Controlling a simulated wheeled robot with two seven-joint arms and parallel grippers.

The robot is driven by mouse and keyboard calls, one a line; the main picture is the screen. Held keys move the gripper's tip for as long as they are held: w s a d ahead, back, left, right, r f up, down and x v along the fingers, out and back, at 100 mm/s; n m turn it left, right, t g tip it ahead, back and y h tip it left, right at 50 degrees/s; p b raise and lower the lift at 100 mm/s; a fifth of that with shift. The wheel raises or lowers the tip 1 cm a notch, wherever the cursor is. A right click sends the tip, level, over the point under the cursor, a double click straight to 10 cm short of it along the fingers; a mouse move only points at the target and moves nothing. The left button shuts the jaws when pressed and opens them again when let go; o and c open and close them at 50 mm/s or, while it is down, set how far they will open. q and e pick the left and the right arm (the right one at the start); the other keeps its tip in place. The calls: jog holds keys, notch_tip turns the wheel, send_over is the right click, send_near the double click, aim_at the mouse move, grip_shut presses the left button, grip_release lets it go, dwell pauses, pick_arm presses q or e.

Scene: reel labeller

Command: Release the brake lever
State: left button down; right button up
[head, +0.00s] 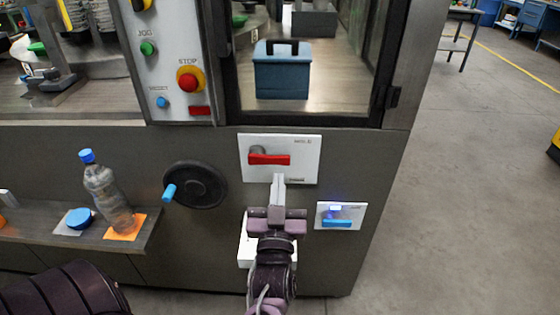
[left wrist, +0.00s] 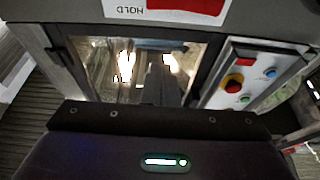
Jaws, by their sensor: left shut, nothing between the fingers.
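A red lever (head: 269,159) lies roughly level on a white plate (head: 309,165) on the machine's dark front. The plate's print is too small to read in the head view. The wrist view, upside down, shows a red part (left wrist: 190,5) beside the word HOLD. I take this red lever for the brake lever. My left gripper (head: 279,180) is shut and empty, its fingers pointing up just below the red lever. I cannot tell whether the tips touch the plate. My right gripper is not in view.
A blue lever (head: 337,223) sits lower right, and a black handwheel (head: 207,187) is at left. A white plate (head: 245,250) is partly hidden behind my left arm. A bottle (head: 107,198) stands on the shelf. STOP button (head: 189,80) is above. Open floor lies right.

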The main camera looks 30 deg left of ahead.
aim_at(280, 161)
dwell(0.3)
